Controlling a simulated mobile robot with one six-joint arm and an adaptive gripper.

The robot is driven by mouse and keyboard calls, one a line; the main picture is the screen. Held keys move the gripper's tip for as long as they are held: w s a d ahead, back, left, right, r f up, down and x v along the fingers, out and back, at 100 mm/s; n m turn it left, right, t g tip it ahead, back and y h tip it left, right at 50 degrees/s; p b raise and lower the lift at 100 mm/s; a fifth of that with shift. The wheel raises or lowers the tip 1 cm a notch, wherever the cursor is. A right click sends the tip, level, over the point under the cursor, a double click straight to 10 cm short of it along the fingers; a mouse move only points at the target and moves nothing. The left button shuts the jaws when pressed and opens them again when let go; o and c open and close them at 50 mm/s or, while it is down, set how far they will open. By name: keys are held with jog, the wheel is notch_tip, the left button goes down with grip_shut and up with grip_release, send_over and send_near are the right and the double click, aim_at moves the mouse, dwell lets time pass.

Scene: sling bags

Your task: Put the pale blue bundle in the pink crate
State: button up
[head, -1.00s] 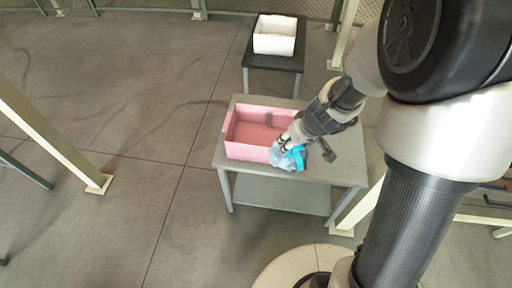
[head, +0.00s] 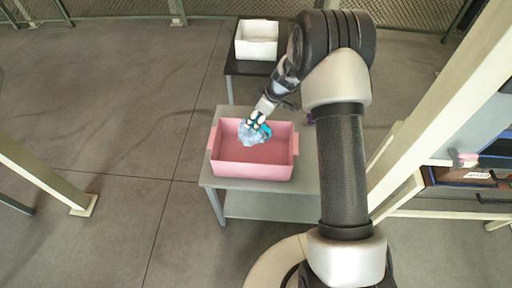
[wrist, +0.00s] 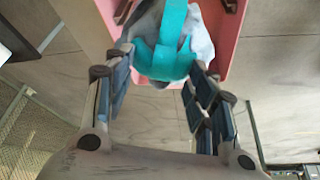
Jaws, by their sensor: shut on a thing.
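The pale blue bundle (head: 249,133) has a teal strap and hangs from my gripper (head: 256,120) over the pink crate (head: 252,171). In the head view the bundle overlaps the back half of the crate's opening. I cannot tell its exact height above the floor of the crate. In the wrist view my gripper (wrist: 160,70) is shut on the bundle (wrist: 203,38), with the teal strap between the fingers. Part of the pink crate (wrist: 245,45) shows behind and around the bundle there. The visible floor of the crate is bare.
The crate stands on a grey table (head: 233,184) with a lower shelf. A white crate (head: 256,41) stands on a dark table (head: 244,68) behind. A drawer unit (head: 470,176) and a cream post (head: 450,100) are at the right. Open floor lies to the left.

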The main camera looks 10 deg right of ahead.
notch_tip(320, 180, down, 15)
jog(key=b, duration=0.3)
jog(key=shift+w+f+b, duration=0.1)
jog(key=shift+f+b, duration=0.1)
jog(key=shift+b, duration=0.35)
jog(key=o, duration=1.6)
jog(key=shift+r, duration=0.1)
